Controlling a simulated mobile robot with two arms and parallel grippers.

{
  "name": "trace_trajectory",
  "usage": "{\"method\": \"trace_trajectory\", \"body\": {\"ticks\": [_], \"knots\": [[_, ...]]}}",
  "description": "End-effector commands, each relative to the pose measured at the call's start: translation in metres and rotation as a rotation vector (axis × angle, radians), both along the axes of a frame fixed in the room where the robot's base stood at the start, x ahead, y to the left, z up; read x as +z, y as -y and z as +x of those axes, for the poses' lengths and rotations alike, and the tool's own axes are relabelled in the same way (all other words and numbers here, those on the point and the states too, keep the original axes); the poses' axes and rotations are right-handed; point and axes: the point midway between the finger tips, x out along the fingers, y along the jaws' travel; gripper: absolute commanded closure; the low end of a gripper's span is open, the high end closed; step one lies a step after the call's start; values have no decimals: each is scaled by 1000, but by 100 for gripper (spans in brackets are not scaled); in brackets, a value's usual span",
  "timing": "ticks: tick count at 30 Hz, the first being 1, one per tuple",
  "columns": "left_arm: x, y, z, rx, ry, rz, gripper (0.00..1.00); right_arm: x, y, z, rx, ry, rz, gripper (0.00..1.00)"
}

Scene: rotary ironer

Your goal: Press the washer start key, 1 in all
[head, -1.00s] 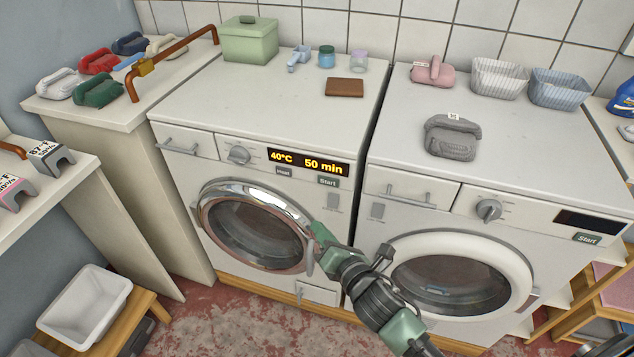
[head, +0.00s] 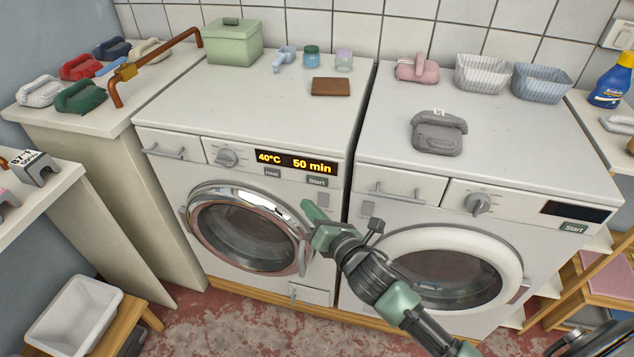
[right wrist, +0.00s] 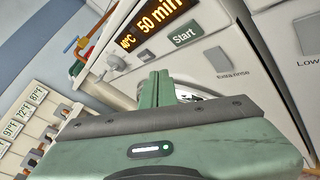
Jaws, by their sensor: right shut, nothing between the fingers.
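The left front-loading machine (head: 180,172) has a chrome-rimmed door, shut, and a lit display (head: 296,163) reading 40°C and 50 min. The Start key also shows in the right wrist view (right wrist: 184,36). My right gripper (head: 308,207) is shut and empty, its green fingertips a little below the Start key and apart from it. In the right wrist view the closed fingers (right wrist: 157,84) point toward the panel. My left gripper is not in view.
The right machine (head: 410,178) has a white-rimmed door, a dark display and its own green Start key (head: 574,228). A green box (head: 233,45), small jars and a brown wallet-like block (head: 331,87) lie on the left machine's top. The front of the panel is clear.

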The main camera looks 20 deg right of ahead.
Motion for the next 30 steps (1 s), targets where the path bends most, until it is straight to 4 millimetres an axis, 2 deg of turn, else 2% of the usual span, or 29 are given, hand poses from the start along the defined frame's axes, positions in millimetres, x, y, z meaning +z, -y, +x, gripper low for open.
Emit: {"method": "trace_trajectory", "body": {"ticks": [6, 12, 30], "knots": [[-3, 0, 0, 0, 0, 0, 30, 0, 17, 25, 0, 0, -3, 100], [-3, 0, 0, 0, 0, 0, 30, 0, 25, 38, 0, 0, 0, 100], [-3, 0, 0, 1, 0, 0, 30, 0, 27, 40, 0, 0, 1, 100]]}}
